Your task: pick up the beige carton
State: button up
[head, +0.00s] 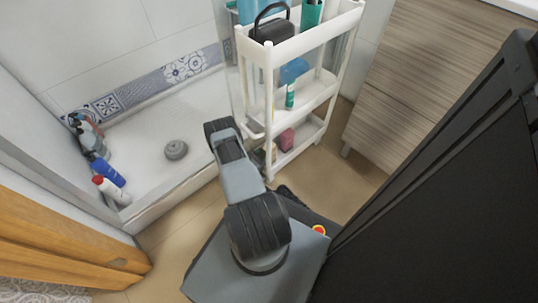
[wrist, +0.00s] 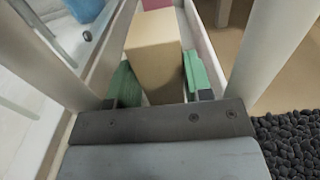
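The beige carton (wrist: 155,55) stands in a white-walled shelf of the cart, straight ahead in the wrist view. My gripper (wrist: 161,75) has its two green fingers apart, one on each side of the carton's near end. The fingers look open around it, with no firm contact visible. The carton's lower part is hidden by the gripper body. In the head view my arm reaches to the lower left of the white cart (head: 283,103), and the fingers and carton are hard to make out there.
The cart's pale posts (wrist: 258,50) rise close on both sides of my gripper. A pink item (head: 286,139) sits on the bottom shelf. A blue bottle (head: 107,171) and other bottles stand in the shower tray (head: 150,180) at left. A wooden cabinet (head: 418,75) is at right.

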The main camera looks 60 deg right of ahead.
jog(key=c, duration=0.4)
jog(key=shift+c, duration=0.2)
